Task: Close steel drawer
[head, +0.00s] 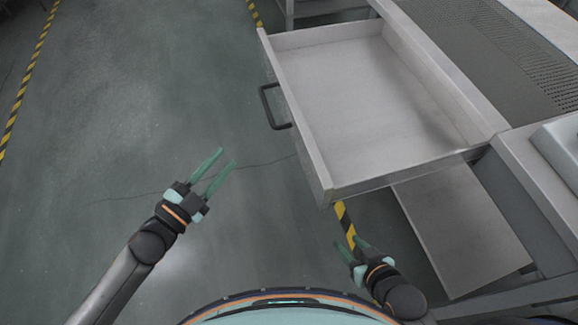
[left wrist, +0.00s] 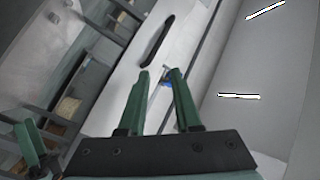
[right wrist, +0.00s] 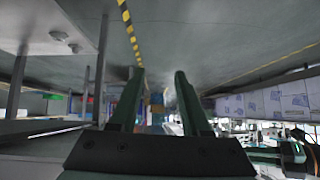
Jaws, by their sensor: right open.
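The steel drawer (head: 385,100) is pulled far out of the steel bench and looks empty. Its black handle (head: 270,107) is on the front panel, which faces left in the head view. My left gripper (head: 221,160) is open and empty, left of the drawer front and apart from it. The left wrist view shows the handle (left wrist: 158,40) beyond the fingertips (left wrist: 160,75). My right gripper (head: 349,243) is open and empty, below the drawer's near corner in the picture. The right wrist view shows its fingers (right wrist: 160,75) with nothing between them.
The steel bench with a perforated top (head: 490,50) stands at the right. A lower steel shelf (head: 462,225) shows under the drawer near my right arm. The floor (head: 140,90) left of the drawer is clear, with yellow-black tape (head: 28,80) at the far left.

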